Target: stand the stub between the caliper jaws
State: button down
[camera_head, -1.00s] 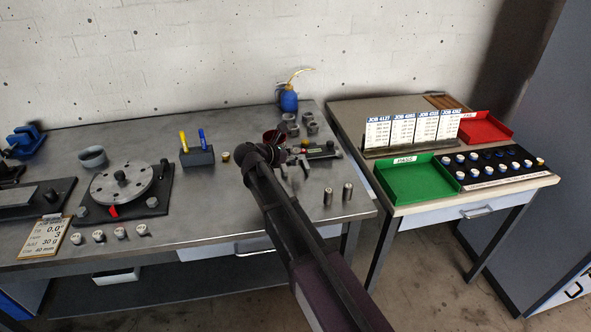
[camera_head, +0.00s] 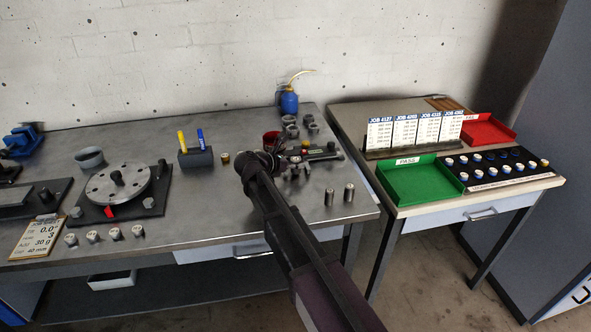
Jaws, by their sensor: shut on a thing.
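My gripper (camera_head: 278,158) is beyond the end of my dark arm, at the left end of the caliper (camera_head: 322,153). The caliper lies toward the back right of the steel bench, with its grey jaws beside my gripper. My gripper is shut on a stub, but the wrist hides most of the fingers and the held piece. I cannot tell whether the stub stands between the jaws. Two other grey metal stubs (camera_head: 339,195) stand upright near the bench's right front corner.
A blue oil can (camera_head: 289,102), a dark red cup (camera_head: 271,138) and several grey metal pieces stand behind the caliper. A rotor disc (camera_head: 118,184) is at left. Green (camera_head: 425,182) and red (camera_head: 488,130) trays are on the right table. The bench's middle front is clear.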

jog(key=shift+f, duration=0.35)
jog(key=shift+f, duration=0.1)
jog(key=shift+c, duration=1.3)
grip_release()
jog(key=shift+s+a+r, duration=0.15)
jog(key=shift+r, duration=0.15)
jog(key=p+v, duration=0.4)
jog(key=v, duration=0.7)
jog(key=shift+s+a, duration=0.15)
jog(key=shift+a, duration=0.15)
